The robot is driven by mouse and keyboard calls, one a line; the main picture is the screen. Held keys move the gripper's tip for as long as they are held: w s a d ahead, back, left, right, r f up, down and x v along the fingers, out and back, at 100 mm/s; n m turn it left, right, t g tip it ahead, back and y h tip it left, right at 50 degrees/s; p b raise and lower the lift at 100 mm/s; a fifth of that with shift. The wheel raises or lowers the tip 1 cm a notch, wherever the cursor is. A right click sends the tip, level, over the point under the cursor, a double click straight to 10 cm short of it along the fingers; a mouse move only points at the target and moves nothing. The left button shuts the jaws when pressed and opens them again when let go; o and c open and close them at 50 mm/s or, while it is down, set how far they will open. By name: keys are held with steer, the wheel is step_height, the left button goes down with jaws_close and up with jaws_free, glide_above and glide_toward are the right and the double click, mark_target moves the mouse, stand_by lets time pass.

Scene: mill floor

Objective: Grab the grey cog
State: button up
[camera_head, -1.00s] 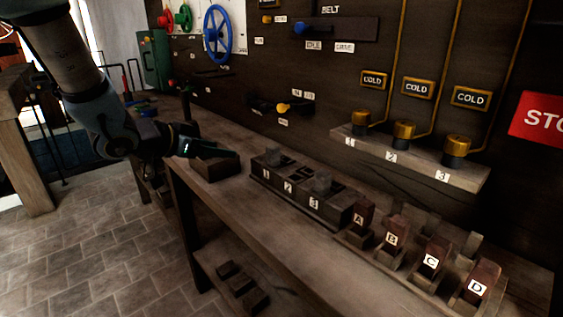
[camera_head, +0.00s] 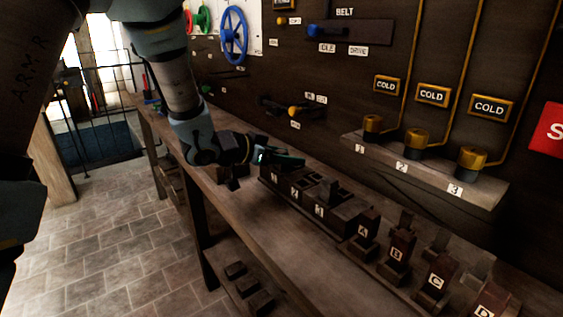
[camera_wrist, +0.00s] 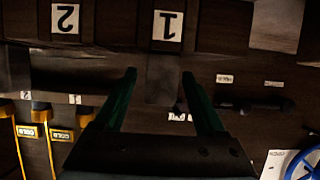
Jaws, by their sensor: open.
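My gripper (camera_head: 284,157) is open, with dark green fingers, at the left end of the numbered rack (camera_head: 298,204) on the workbench. The wrist view also shows my gripper (camera_wrist: 159,74), its fingertips apart below the label 1. A plain greyish block (camera_wrist: 164,82) shows between the fingertips; it may be the grey cog, but I see no teeth. I cannot tell whether the fingers touch it. In the head view, my gripper and arm hide part of the rack's label 1 end.
Blocks lettered A (camera_head: 363,230) to D stand in holders to the right of the rack. Above them a wall shelf (camera_head: 425,172) carries brass caps under COLD signs. Levers and a blue wheel (camera_head: 234,36) are on the wall. The bench front (camera_head: 270,240) is bare.

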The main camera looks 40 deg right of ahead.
steer(key=shift+d+f, duration=0.25)
steer(key=shift+d, duration=0.4)
steer(key=shift+c, duration=0.4)
jaws_close()
